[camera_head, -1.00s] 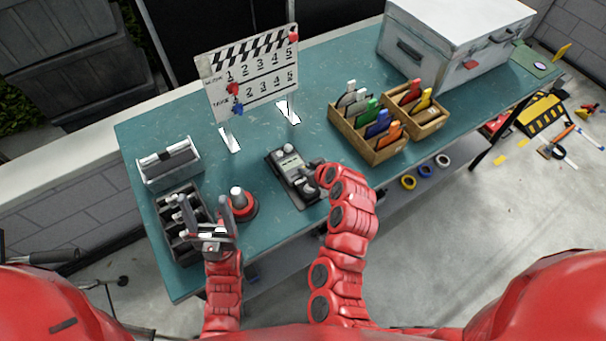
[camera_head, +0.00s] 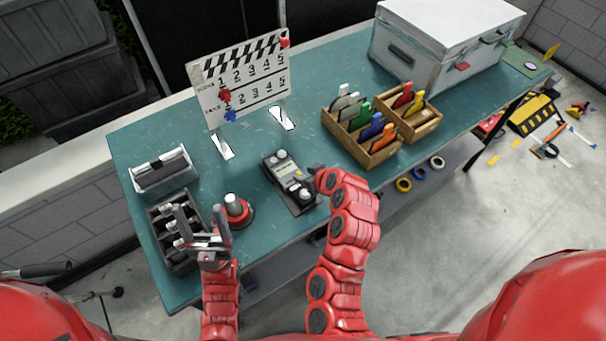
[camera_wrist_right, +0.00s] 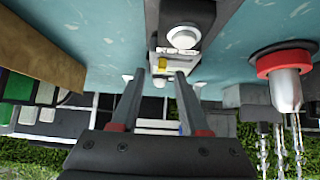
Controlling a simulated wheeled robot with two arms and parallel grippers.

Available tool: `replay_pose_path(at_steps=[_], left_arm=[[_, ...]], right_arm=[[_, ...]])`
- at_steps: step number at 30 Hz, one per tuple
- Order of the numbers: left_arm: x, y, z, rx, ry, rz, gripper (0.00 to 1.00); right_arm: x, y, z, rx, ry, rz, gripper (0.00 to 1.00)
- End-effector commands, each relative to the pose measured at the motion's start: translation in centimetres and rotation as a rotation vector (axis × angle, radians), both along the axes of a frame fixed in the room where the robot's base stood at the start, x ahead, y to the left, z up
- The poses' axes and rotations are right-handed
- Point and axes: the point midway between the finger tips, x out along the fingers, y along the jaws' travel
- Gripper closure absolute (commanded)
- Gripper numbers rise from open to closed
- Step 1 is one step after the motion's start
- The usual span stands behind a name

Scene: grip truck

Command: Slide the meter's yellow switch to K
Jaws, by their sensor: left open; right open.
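The meter (camera_head: 281,173) is a dark handheld box with a pale face and round knobs, lying on the teal bench. In the right wrist view its dark end (camera_wrist_right: 187,12) and a white knob (camera_wrist_right: 184,37) show at top centre. A small yellow part (camera_wrist_right: 163,49) beside the knob looks like the switch; its letters are too small to read. My right gripper (camera_head: 316,172) is beside the meter's right edge; in the wrist view its open fingers (camera_wrist_right: 170,75) point toward the meter with nothing clearly held. My left gripper (camera_head: 198,216) is open and empty above the black tray.
A red-based knob (camera_head: 235,210) stands left of the meter; the black tray (camera_head: 163,257) is further left. A clapperboard (camera_head: 240,85) stands behind. Wooden boxes of coloured cards (camera_head: 371,160) and a white case (camera_head: 425,70) are to the right. Bench between meter and clapperboard is clear.

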Motion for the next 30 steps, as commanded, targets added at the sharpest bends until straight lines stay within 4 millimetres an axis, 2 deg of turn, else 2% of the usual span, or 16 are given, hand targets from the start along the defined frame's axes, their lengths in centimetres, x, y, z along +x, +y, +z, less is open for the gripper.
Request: replay_pose_path(at_steps=[11, 13, 21, 27, 30], left_arm=[[0.0, 0.0, -2.2, 0.0, 0.0, 0.0, 0.31], [0.0, 0.0, 0.6, 0.0, 0.001, 0.0, 0.31], [0.0, 0.0, 6.2, 0.0, 0.0, 0.0, 0.31], [0.0, 0.0, 9.3, 0.0, 0.0, 0.0, 0.31], [0.0, 0.0, 10.2, 0.0, 0.0, 0.0, 0.31]], right_arm=[[-3.7, -2.2, 4.2, -0.001, -0.008, -0.002, 0.55], [-4.4, -2.7, 6.1, -0.002, 0.001, -0.004, 0.55], [-6.6, -3.9, 8.6, -0.003, 0.003, -0.003, 0.55], [-8.0, -4.8, 10.1, -0.003, 0.0, -0.003, 0.55], [-8.6, -5.1, 10.4, -0.003, 0.002, -0.001, 0.55]])
